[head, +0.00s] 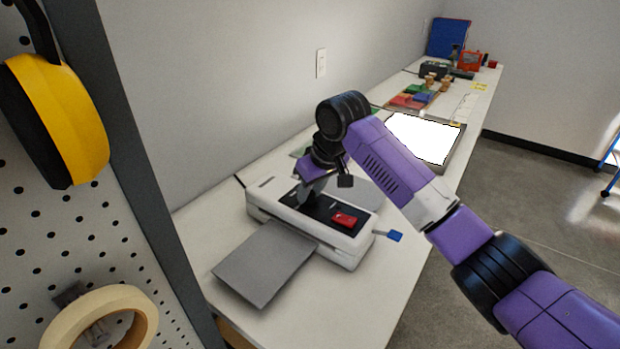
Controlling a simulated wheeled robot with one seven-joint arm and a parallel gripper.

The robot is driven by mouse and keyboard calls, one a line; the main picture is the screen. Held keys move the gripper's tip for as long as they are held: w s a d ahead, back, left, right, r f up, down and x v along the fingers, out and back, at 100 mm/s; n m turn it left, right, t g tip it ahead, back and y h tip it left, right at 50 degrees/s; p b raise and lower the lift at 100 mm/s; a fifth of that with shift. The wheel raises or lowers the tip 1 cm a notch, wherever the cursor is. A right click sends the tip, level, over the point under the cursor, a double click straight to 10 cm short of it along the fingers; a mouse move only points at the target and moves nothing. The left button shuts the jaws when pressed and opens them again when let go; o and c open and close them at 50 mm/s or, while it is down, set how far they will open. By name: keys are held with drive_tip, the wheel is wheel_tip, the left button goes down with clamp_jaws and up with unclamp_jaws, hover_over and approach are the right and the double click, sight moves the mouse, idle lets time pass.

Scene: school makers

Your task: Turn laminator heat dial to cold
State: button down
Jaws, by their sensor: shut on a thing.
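The laminator (267,200) is a white box with a black top panel, standing on the long white table. A grey tray (265,263) sticks out from its front. A red control (344,220) sits on the right part of the panel, and a blue-tipped lever (394,236) sticks out from the right side. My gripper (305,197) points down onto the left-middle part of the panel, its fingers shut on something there. The heat dial is hidden by my gripper and wrist, so its setting cannot be read.
The white table (360,315) is bare in front of the laminator. A bright light panel (425,138) lies behind it, with coloured blocks (411,100) farther back. A pegboard with yellow ear muffs (62,115) and a tape roll (100,318) stands close at left.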

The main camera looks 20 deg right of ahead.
drive_tip(key=n+p, duration=0.1)
drive_tip(key=n, duration=0.1)
drive_tip(key=n+y+p, duration=0.1)
drive_tip(key=shift+w+d+r+n+g, duration=0.1)
drive_tip(key=shift+r+n+g, duration=0.05)
drive_tip(key=shift+n+g, duration=0.2)
drive_tip(key=n+y, duration=0.1)
drive_tip(key=n, duration=0.1)
drive_tip(key=shift+n+g+p, duration=0.35)
drive_tip(key=n, duration=0.1)
drive_tip(key=n+g+b, duration=0.1)
drive_tip(key=n+y, duration=0.1)
drive_tip(key=n, duration=0.1)
drive_tip(key=shift+w+f+b, duration=0.15)
drive_tip(key=shift+f+b, duration=0.1)
drive_tip(key=shift+b, duration=0.1)
drive_tip(key=shift+d+n+g+b, duration=0.1)
drive_tip(key=shift+n+g+b, duration=0.5)
drive_tip(key=shift+n, duration=0.5)
drive_tip(key=shift+r, duration=0.1)
drive_tip(key=c, duration=1.1)
unclamp_jaws()
